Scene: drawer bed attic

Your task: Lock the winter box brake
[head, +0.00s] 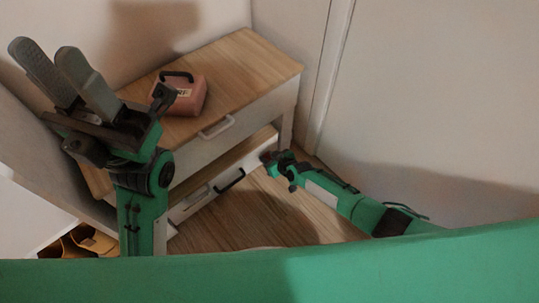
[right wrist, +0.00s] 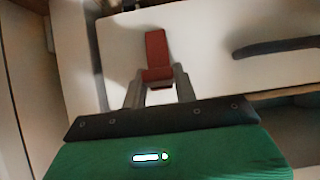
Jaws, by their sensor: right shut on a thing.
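The red brake lever (right wrist: 156,50) stands out from a white front panel in the right wrist view. My right gripper (right wrist: 158,88) is shut on the lower end of the red piece, one finger on each side. In the head view my right gripper (head: 268,158) reaches the right end of the low white box (head: 200,203) with a black handle; the lever is hardly visible there. The same handle appears to show in the right wrist view (right wrist: 278,46). No name is readable on this box. My left gripper (head: 46,52) is raised, open and empty.
A wooden-topped cabinet (head: 245,70) with a pale drawer handle (head: 216,128) stands above the low box. A pink box (head: 185,98) with a black handle and partly hidden label sits on top. Wooden floor (head: 255,218) is open in front. A white wall or door (head: 430,90) bounds the right.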

